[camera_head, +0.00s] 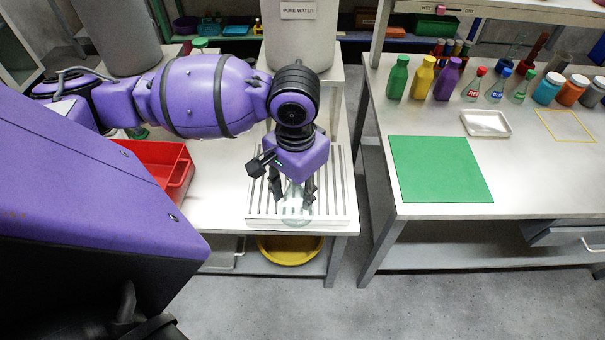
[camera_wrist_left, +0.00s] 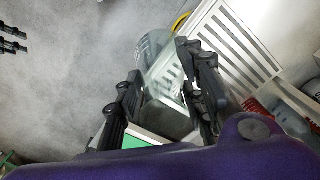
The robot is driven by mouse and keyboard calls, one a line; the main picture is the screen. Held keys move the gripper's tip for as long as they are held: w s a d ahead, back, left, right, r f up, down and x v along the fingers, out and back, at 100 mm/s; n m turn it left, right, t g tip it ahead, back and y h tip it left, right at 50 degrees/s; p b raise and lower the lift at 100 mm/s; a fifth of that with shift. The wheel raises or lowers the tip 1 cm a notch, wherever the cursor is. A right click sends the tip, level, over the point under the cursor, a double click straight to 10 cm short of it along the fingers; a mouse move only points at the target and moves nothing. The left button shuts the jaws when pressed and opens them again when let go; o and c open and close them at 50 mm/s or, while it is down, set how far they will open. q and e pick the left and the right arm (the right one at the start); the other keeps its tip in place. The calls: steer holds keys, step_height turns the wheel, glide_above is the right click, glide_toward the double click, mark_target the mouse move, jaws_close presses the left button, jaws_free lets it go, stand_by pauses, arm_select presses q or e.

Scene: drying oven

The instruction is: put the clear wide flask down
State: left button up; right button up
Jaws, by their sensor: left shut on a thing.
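The clear wide flask (camera_head: 294,209) is see-through and hard to make out in the head view. It shows just below my left gripper (camera_head: 291,196), over the white slatted rack (camera_head: 256,204). In the left wrist view my left gripper (camera_wrist_left: 158,98) has its two dark fingers on either side of the clear flask (camera_wrist_left: 166,116) and is shut on it. The rack's slats (camera_wrist_left: 232,45) show beyond the flask there. I cannot tell whether the flask's base touches the rack. My right gripper is not in view.
A red tray (camera_head: 170,165) stands left of the rack. A PURE WATER container (camera_head: 300,40) stands behind it. A yellow basin (camera_head: 290,250) sits on the shelf below. Across a gap, the right table holds a green mat (camera_head: 440,168), a white tray (camera_head: 486,123) and several bottles (camera_head: 422,78).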

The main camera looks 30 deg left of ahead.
arm_select(q)
steer(key=shift+w+d, duration=0.1)
steer(key=shift+w+f+m, duration=0.1)
steer(key=shift+w+m, duration=0.2)
steer(key=shift+w+a+f+b, duration=0.4)
steer(key=shift+w+a+f, duration=0.5)
steer(key=shift+w+f, duration=1.25)
steer(key=shift+w+a+f+b, duration=0.4)
steer(key=shift+w+a+f, duration=0.45)
steer(key=shift+w+f, duration=1.25)
steer(key=shift+w+a+f+b, duration=0.4)
steer(key=shift+w+a+f, duration=0.5)
steer(key=shift+w+f, duration=1.25)
steer(key=shift+s+f, duration=0.1)
steer(key=shift+f, duration=0.05)
steer(key=o, duration=1)
steer(key=shift+o, duration=1.2)
